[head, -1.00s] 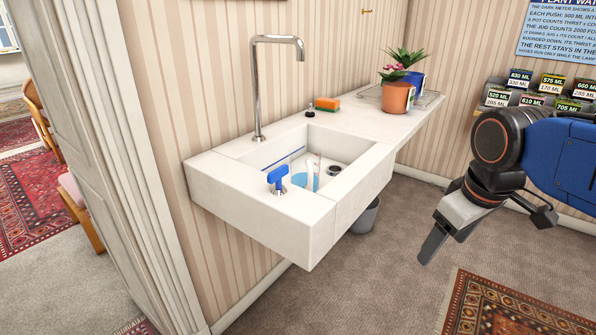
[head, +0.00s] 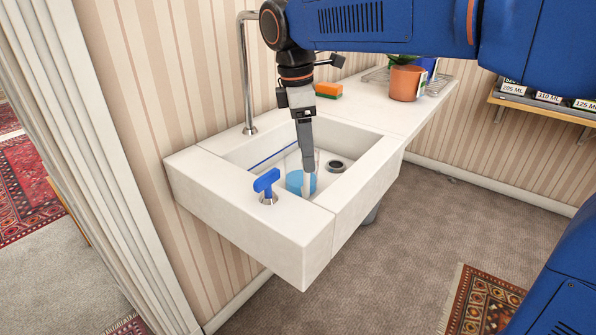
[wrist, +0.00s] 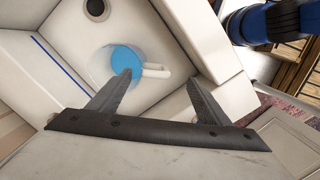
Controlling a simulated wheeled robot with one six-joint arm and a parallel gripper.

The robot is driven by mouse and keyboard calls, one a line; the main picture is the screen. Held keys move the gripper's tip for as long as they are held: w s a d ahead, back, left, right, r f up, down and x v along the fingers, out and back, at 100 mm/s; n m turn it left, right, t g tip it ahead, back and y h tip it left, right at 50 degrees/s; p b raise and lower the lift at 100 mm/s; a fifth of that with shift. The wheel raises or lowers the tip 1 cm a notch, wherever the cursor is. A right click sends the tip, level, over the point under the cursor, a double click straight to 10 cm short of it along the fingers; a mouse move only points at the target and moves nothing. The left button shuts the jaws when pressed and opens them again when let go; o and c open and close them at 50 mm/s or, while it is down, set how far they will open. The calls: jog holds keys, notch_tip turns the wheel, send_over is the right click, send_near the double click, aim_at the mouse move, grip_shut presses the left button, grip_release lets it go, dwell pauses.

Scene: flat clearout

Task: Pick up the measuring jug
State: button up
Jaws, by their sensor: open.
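The measuring jug (head: 295,184) stands in the sink basin, clear-walled with blue water in it and a pale handle. In the wrist view the jug (wrist: 104,66) shows from above, its handle (wrist: 156,71) pointing right. My gripper (head: 306,168) reaches down into the basin and partly covers the jug in the head view. In the wrist view my gripper (wrist: 159,78) is open and empty. The left fingertip overlaps the jug's right side, and the handle appears between the fingertips. I cannot tell how far above the handle they are.
The white sink (head: 240,213) has raised rims around the basin. A blue tap handle (head: 266,183) stands on its near rim and a tall metal spout (head: 244,70) behind. A drain (head: 336,166) lies right of the jug. A sponge (head: 328,90) and terracotta pot (head: 406,83) sit on the counter.

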aim_at(307, 186)
jog(key=shift+w+a+f, duration=0.1)
jog(key=shift+a+f, duration=0.05)
jog(key=shift+a, duration=0.05)
jog(key=f, duration=0.6)
jog(key=shift+d+f, duration=0.25)
jog(key=shift+d, duration=0.1)
jog(key=shift+w+d+f, duration=0.1)
jog(key=shift+w+f, duration=0.15)
jog(key=shift+f, duration=1.05)
jog(key=shift+w+d+f, duration=0.1)
jog(key=shift+w+f, duration=0.1)
jog(key=shift+f, duration=1.05)
jog(key=shift+c, duration=0.3)
jog(key=c, duration=1.6)
jog(key=shift+o, duration=0.2)
jog(key=shift+r, duration=6.05)
jog(key=shift+r, duration=1.5)
